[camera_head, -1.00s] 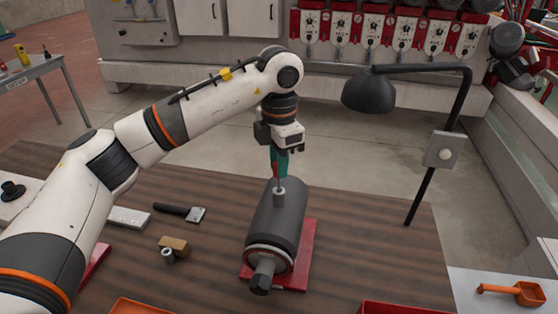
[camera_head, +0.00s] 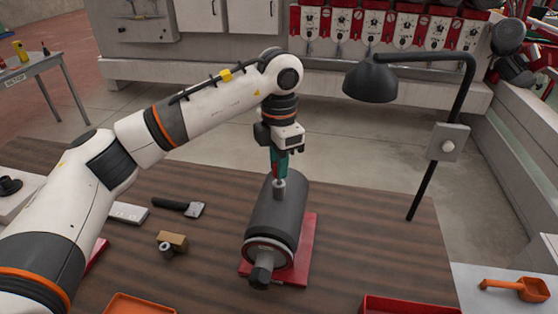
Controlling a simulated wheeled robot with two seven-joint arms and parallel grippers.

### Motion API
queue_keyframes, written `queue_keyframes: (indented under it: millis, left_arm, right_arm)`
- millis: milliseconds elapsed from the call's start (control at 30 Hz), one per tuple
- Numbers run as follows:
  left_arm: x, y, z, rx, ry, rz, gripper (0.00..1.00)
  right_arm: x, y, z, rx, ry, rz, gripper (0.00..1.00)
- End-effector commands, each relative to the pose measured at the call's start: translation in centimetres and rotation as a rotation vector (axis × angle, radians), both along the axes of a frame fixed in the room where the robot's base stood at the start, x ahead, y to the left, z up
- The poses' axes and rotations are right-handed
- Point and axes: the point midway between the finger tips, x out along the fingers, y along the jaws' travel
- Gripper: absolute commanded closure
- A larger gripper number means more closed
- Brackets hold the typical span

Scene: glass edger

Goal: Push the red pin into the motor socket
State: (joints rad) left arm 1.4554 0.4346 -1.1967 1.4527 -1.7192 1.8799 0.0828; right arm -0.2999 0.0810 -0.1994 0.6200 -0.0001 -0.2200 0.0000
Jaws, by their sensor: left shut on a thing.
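The motor (camera_head: 278,218) is a dark grey cylinder lying on a red base plate (camera_head: 305,245) on the wooden table. A short light grey socket (camera_head: 279,188) stands up from its top. My left gripper (camera_head: 280,172) points down right above the socket, with teal fingers shut. A small bit of red between the fingers looks like the red pin (camera_head: 275,171). The fingers hide most of the pin. Its lower end is at or just above the socket mouth; I cannot tell how deep it sits. My right gripper is not in view.
A black-handled tool (camera_head: 180,208) and a small brown block (camera_head: 173,240) lie left of the motor. A black lamp (camera_head: 370,82) stands at the right rear. Orange (camera_head: 140,304) and red (camera_head: 405,304) trays sit at the front edge. The table right of the motor is clear.

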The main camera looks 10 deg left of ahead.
Motion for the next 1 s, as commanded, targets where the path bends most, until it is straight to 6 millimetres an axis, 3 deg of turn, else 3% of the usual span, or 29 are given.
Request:
queue_keyframes:
  millis: [767, 800, 933, 1000]
  left_arm:
    - [0.0, 0.0, -2.1, 0.001, 0.001, 0.000, 1.00]
    - [0.0, 0.0, -2.1, 0.001, 0.001, 0.000, 0.77]
    - [0.0, 0.0, -2.0, 0.001, 0.001, 0.000, 0.55]
    - [0.0, 0.0, -2.0, 0.000, 0.000, 0.000, 0.53]
  right_arm:
    - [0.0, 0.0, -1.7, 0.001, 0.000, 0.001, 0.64]
    - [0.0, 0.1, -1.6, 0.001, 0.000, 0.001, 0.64]
    - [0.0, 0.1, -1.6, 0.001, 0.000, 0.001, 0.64]
    - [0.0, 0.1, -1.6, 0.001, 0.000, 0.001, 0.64]
